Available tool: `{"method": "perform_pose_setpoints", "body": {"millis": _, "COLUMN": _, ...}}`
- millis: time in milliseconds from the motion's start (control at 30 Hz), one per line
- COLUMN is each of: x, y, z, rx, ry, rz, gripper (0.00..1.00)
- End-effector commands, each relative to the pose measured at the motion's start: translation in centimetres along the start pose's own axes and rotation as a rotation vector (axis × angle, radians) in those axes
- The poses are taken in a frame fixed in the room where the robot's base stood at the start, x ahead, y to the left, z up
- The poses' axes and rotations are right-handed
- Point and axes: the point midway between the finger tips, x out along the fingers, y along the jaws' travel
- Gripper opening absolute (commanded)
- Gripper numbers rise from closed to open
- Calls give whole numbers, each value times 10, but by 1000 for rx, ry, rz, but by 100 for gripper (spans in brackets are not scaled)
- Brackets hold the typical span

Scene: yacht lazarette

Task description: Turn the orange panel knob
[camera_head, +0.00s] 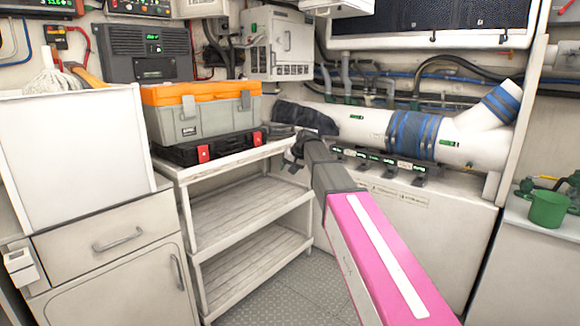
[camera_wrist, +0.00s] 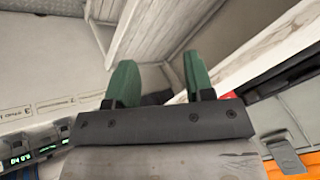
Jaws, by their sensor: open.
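I cannot pick out an orange panel knob in either view. My gripper (camera_wrist: 159,66) shows in the wrist view with its two green fingers spread apart and nothing between them. In the head view my pink and grey arm reaches up from the bottom right, and its dark end is near the right end of the white shelf unit (camera_head: 240,149), in front of the pipe. The fingers cannot be made out there.
A grey toolbox with an orange lid (camera_head: 200,90) sits on a black case (camera_head: 222,146) on the shelf. A white pipe with blue bands (camera_head: 360,124) runs along the back. Some grey floor (camera_head: 285,295) is clear.

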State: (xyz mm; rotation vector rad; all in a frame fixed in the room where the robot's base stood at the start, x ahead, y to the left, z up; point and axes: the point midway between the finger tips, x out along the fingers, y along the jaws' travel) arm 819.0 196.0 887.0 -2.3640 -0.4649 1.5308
Motion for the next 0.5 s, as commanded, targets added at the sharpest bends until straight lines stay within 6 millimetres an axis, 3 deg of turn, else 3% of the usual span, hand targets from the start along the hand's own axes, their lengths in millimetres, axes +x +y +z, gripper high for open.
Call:
{"method": "perform_pose_setpoints", "body": {"millis": 33, "x": 9, "y": 23, "z": 31, "rx": 6, "ry": -21, "rz": 29, "gripper": 48}}
{"method": "perform_pose_setpoints", "body": {"millis": 300, "x": 46, "y": 119, "z": 150, "rx": 22, "ry": -127, "rz": 169, "gripper": 48}}
{"method": "perform_pose_setpoints", "body": {"millis": 500, "x": 57, "y": 178, "z": 242, "rx": 29, "ry": -214, "rz": 265, "gripper": 48}}
